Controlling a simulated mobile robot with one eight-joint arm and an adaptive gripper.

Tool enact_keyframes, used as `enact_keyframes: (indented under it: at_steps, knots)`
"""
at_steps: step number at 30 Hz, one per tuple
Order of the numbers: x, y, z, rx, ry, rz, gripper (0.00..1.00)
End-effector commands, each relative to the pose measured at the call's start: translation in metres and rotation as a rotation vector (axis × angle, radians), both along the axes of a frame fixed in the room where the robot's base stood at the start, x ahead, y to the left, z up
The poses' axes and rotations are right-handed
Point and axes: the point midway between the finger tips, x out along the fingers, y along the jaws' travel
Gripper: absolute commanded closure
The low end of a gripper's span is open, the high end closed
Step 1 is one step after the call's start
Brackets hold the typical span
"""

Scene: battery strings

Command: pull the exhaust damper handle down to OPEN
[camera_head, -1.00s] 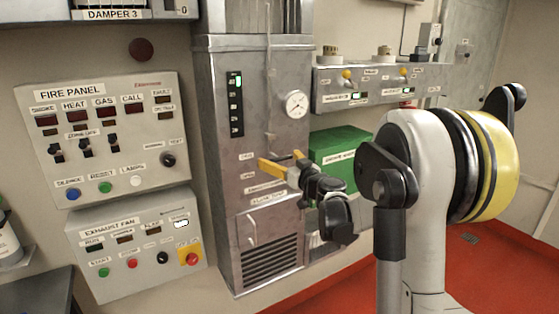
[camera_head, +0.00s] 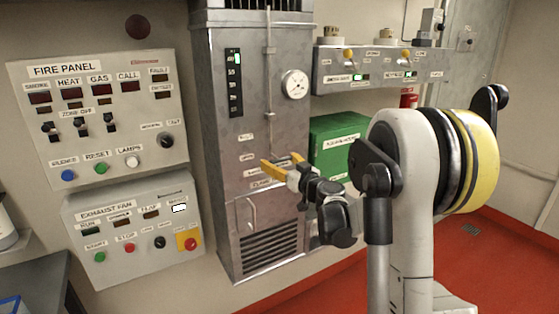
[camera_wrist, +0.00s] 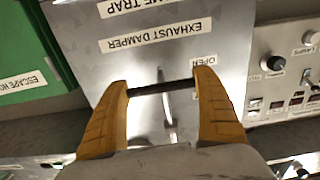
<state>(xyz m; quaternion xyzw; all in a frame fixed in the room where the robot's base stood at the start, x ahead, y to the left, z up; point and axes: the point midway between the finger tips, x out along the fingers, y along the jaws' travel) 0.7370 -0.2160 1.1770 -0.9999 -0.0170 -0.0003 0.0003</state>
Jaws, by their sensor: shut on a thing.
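The exhaust damper handle (camera_wrist: 160,89) shows in the wrist view as a dark bar across the gap between my two yellow fingers. My gripper (camera_head: 282,166) is shut on it at the front of the grey metal cabinet (camera_head: 222,150). In the wrist view my gripper (camera_wrist: 164,80) has a fingertip at each end of the bar. The EXHAUST DAMPER label (camera_wrist: 156,36) and the OPEN label (camera_wrist: 197,58) appear upside down on the plate beside it. In the head view the fingers and wrist mostly hide the handle.
The fire panel (camera_head: 133,128) and exhaust fan box (camera_head: 105,222) are on the wall at left. A round gauge (camera_head: 295,84) is above my gripper. A green box (camera_head: 333,130) stands close behind my wrist at right. The red floor (camera_head: 400,270) is clear at lower right.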

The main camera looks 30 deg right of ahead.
Motion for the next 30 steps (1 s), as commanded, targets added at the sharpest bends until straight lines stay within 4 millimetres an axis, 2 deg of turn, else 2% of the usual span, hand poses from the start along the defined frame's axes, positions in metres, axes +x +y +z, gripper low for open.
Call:
enact_keyframes:
  at_steps: [3,4,5,6,13,16,27,30]
  knots:
    - [0.000,0.000,0.000,-0.003,0.001,0.000,0.63]
    - [0.000,0.000,0.000,-0.003,0.001,0.000,0.13]
    - [0.000,0.000,0.000,-0.003,0.001,0.000,0.04]
    - [0.000,0.000,0.000,-0.002,0.001,0.000,0.00]
    - [-0.002,0.000,0.000,-0.001,0.001,0.000,0.00]
    - [-0.011,-0.001,0.000,-0.001,0.000,-0.001,0.00]
    - [-0.089,-0.004,0.000,-0.002,0.001,-0.002,0.00]
    - [-0.105,-0.004,0.000,-0.002,0.001,-0.002,0.00]
